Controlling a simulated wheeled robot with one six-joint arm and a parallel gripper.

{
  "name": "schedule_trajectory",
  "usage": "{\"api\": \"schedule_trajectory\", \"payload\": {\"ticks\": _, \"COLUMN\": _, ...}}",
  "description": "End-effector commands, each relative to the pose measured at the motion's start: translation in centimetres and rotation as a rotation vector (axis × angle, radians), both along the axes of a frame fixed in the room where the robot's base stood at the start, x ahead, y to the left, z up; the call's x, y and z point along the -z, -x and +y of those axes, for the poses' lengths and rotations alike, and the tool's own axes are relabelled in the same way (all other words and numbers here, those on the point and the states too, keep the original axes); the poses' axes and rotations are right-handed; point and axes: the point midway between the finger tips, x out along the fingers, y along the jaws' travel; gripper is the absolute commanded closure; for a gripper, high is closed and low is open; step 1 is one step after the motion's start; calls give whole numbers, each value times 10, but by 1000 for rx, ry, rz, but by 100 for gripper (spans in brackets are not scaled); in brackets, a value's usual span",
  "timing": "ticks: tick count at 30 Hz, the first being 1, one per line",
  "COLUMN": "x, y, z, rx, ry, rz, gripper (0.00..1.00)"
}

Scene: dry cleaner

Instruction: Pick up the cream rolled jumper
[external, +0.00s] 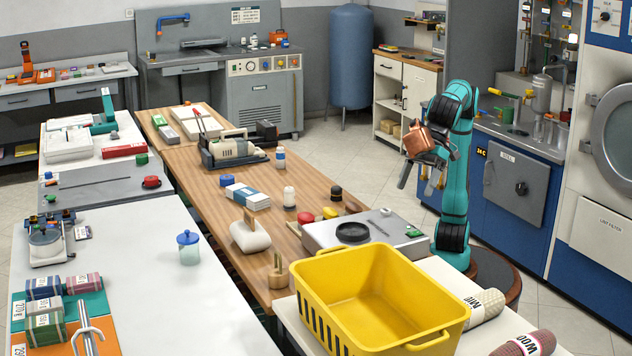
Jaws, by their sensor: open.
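A cream rolled jumper (486,306) with a dark-lettered band lies on the pale table, right of the yellow basket (372,297). The basket's rim hides part of the roll's left side. My gripper (420,178) is open and raised above the far right side of the worktable, well above and behind the jumper, not touching it.
A pinkish rolled garment (526,344) lies in front of the cream one. A grey metal box (365,236) stands behind the basket. The wooden worktable holds bottles and a sewing machine (234,149). Blue cabinets (510,200) stand right of my arm.

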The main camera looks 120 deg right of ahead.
Motion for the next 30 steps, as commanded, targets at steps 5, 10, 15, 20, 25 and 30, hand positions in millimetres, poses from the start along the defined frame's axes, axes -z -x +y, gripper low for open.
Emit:
{"api": "schedule_trajectory", "payload": {"ticks": 5, "x": 23, "y": 8, "z": 75, "rx": 6, "ry": 49, "rz": 66, "gripper": 14}}
{"api": "schedule_trajectory", "payload": {"ticks": 10, "x": 47, "y": 23, "z": 142, "rx": 24, "ry": 100, "rz": 117, "gripper": 14}}
{"api": "schedule_trajectory", "payload": {"ticks": 15, "x": 73, "y": 47, "z": 205, "rx": 44, "ry": 154, "rz": 156, "gripper": 14}}
{"api": "schedule_trajectory", "payload": {"ticks": 20, "x": 91, "y": 67, "z": 244, "rx": 63, "ry": 190, "rz": 175, "gripper": 14}}
{"api": "schedule_trajectory", "payload": {"ticks": 25, "x": 100, "y": 76, "z": 262, "rx": 74, "ry": 208, "rz": 184, "gripper": 14}}
{"api": "schedule_trajectory", "payload": {"ticks": 30, "x": 117, "y": 71, "z": 262, "rx": 78, "ry": 212, "rz": 186, "gripper": 14}}
